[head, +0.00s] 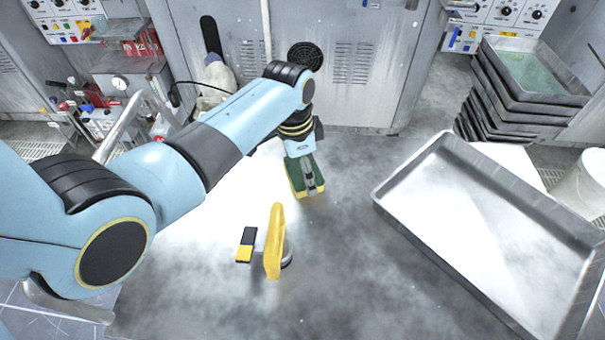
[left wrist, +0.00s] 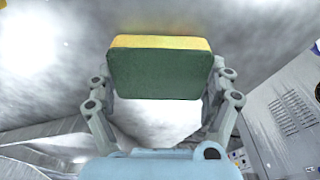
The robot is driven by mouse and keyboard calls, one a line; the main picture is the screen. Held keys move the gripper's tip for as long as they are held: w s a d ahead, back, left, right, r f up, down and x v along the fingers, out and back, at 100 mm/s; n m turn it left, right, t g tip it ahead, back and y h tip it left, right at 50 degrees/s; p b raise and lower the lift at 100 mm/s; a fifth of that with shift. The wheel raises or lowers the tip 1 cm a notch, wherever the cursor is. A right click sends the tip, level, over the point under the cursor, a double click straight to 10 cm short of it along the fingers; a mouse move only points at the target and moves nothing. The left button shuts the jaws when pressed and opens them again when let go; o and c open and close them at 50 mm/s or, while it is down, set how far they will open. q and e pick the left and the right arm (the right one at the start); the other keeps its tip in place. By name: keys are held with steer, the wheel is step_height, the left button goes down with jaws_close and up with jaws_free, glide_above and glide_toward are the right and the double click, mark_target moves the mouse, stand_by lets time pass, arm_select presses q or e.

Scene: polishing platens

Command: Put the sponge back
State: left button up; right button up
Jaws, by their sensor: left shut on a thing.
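The sponge (head: 305,177), yellow with a green scouring face, is at the end of my left arm, over the far part of the metal table. My left gripper (head: 308,180) is shut on it. In the left wrist view the sponge (left wrist: 160,72) sits between the two fingers of my left gripper (left wrist: 160,85), green face toward the camera and yellow edge at the top. Whether the sponge touches the table is hard to tell. My right gripper is in neither view.
A yellow upright piece (head: 273,243) with a black-and-yellow block (head: 246,245) beside it stands on the table (head: 350,270). A large empty metal tray (head: 405,165) lies at the right. Stacked trays (head: 490,95) stand behind it. Bare table separates the yellow piece and the tray.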

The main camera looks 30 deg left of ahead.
mark_target(297, 170)
arm_select(q)
steer(key=shift+w+f, duration=0.1)
steer(key=o, duration=0.9)
steer(key=shift+f, duration=0.1)
steer(key=shift+c, duration=0.2)
steer(key=shift+o, duration=0.8)
steer(key=shift+r, duration=0.3)
step_height(297, 170, up, 12)
steer(key=s+a+p, duration=0.1)
steer(key=shift+f, duration=0.2)
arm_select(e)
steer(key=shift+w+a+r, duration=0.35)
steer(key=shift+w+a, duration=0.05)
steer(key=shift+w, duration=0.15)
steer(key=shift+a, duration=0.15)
